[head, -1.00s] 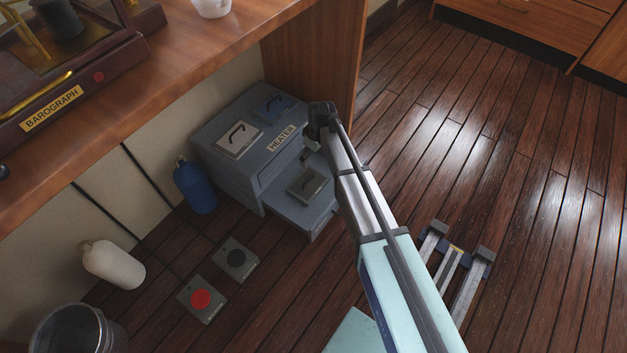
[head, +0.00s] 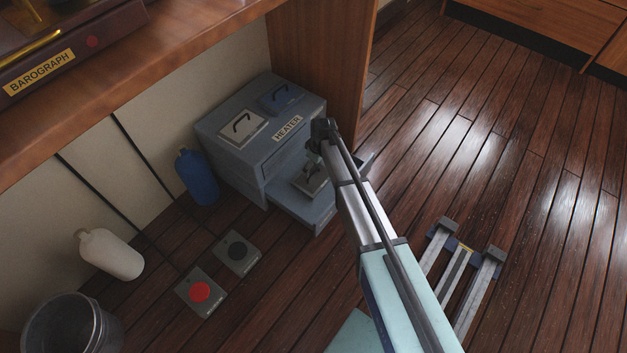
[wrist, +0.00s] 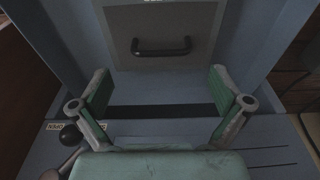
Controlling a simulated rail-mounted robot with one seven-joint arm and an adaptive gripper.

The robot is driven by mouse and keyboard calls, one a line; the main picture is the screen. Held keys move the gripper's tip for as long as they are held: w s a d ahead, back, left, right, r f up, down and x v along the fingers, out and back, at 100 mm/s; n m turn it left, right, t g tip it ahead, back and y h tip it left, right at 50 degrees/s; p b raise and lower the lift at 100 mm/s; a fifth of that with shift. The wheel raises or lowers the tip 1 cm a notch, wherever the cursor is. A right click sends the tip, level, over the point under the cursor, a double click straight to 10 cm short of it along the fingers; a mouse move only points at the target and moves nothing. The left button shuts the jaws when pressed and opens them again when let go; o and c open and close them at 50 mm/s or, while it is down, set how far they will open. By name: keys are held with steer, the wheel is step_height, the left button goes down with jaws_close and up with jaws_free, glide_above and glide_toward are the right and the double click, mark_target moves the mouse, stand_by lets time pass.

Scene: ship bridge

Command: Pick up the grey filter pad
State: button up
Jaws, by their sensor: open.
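The grey filter pad (head: 307,186) has a dark handle and lies on the heater's low front tray, partly hidden behind my arm in the head view. In the wrist view a grey pad (wrist: 190,20) with a black bar handle (wrist: 162,48) fills the top middle. My gripper (wrist: 161,88) is open and empty there, its two green-lined fingers spread wide. The handle lies beyond the fingertips, between their lines, with no contact visible. In the head view my gripper is largely hidden by my arm over the tray.
The heater (head: 270,155) carries a pale pad (head: 243,128) and a blue pad (head: 282,97) on top. A blue bottle (head: 197,178), white bottle (head: 110,255), bucket (head: 70,325) and red-marked and black-marked plates stand left. A black-knobbed lever (wrist: 69,134) is near the left finger.

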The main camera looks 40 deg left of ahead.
mark_target(314, 172)
step_height(314, 172, down, 5)
steer(key=b, duration=0.2)
steer(key=shift+a+b, duration=0.1)
steer(key=shift+b, duration=0.3)
steer(key=c, duration=1.2)
